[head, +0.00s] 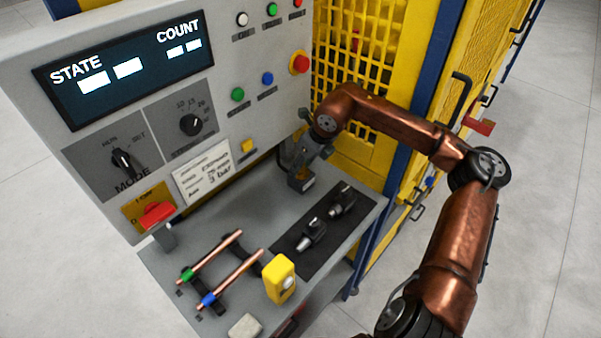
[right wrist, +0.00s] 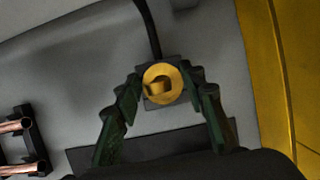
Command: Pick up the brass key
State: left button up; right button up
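A round brass-coloured piece with a small raised block on its face, which looks like the brass key (right wrist: 162,83), sits on a small grey holder (right wrist: 175,61) in the right wrist view. In the head view the holder (head: 301,184) stands at the back of the bench, below the panel, and the key is mostly hidden by my gripper. In the head view my right gripper (head: 303,165) is just above the holder. My left gripper is not in view.
The control panel (head: 215,120) rises close behind the holder. A yellow mesh fence (head: 360,50) stands behind my right arm. On the bench are a dark mat (head: 328,230) with two black tools, copper tubes (head: 235,275) on a rack, and a yellow box (head: 280,278). A black cable runs up from the holder.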

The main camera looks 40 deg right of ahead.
jog(key=shift+c, duration=0.5)
grip_shut()
jog(key=shift+r, duration=0.1)
